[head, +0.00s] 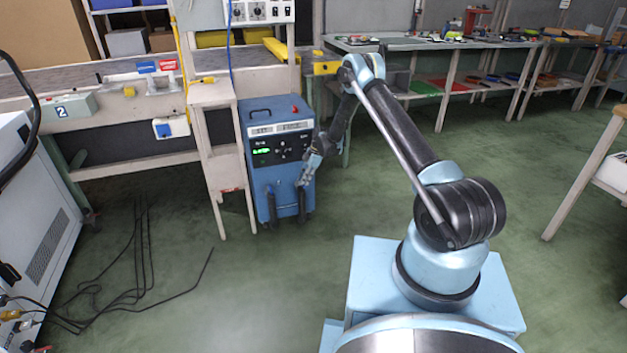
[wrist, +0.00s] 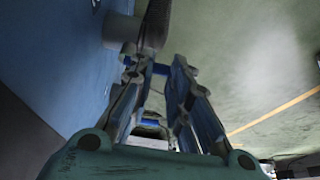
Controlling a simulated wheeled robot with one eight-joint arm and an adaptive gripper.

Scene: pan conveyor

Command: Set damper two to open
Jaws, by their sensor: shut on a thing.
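A blue cabinet (head: 256,178) stands on the floor, with a dark panel, a green display and a red button on top. Two black levers hang down on its lower front, a left lever (head: 271,206) and a right lever (head: 302,207). No label for damper two is readable on them. My gripper (head: 302,182) is at the top of the right lever and shut on it; the fingers hide that part. In the wrist view, the lever's thick dark grip (wrist: 153,24) shows at the fingertips, beside the cabinet's blue face (wrist: 60,50).
A box marked 2 (head: 70,108) is on the conveyor frame at left, near blue and red signs (head: 157,67). A wooden post stands just left of the cabinet. Black cables (head: 135,270) lie on the floor at left. Floor in front of the cabinet is clear.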

